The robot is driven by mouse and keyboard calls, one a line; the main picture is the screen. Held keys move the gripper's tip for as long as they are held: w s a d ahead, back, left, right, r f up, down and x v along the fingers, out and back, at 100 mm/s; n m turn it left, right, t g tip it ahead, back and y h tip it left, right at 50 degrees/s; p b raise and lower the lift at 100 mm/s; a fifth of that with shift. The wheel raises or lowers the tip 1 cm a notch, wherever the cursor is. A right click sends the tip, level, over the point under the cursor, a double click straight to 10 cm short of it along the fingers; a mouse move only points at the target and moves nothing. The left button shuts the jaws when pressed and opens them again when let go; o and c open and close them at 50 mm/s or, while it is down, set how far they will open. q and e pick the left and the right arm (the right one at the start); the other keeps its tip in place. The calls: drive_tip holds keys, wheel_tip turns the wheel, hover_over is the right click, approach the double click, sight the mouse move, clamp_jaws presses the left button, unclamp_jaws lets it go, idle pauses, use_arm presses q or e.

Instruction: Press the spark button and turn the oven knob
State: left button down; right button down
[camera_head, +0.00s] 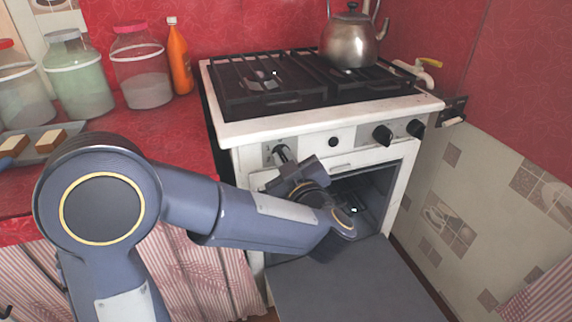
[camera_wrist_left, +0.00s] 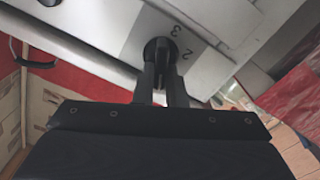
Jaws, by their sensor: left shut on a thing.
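The white stove (camera_head: 300,126) stands at the centre right with its oven door (camera_head: 350,283) folded down. The oven knob (camera_head: 280,150), black on a grey plate, is at the left end of the front panel. My left gripper (camera_head: 289,160) reaches up to it from below and is shut on it. In the left wrist view the two fingers (camera_wrist_left: 161,72) sit on either side of the knob (camera_wrist_left: 157,46), near the printed numbers 2 and 3. A small round black button (camera_head: 333,142), apparently the spark button, is right of the knob. My right gripper is not in view.
Two more black knobs (camera_head: 382,135) are farther right on the panel. A metal kettle (camera_head: 349,40) stands on the hob. Glass jars (camera_head: 140,68) and an orange bottle (camera_head: 179,58) stand on the red counter at left. A tiled wall bounds the right.

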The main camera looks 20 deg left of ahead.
use_arm(q)
drive_tip(key=shift+s+a+f+n+b, duration=0.1)
drive_tip(key=shift+f+n+b, duration=0.05)
drive_tip(key=shift+n+b, duration=1.25)
drive_tip(key=shift+s+a+f+n+b, duration=0.15)
drive_tip(key=shift+n+b, duration=0.75)
drive_tip(key=shift+n, duration=1)
drive_tip(key=shift+w, duration=0.1)
drive_tip(key=c, duration=1.5)
unclamp_jaws()
drive_tip(key=shift+r, duration=0.1)
drive_tip(key=shift+p+v, duration=0.9)
drive_tip(key=shift+v, duration=3.05)
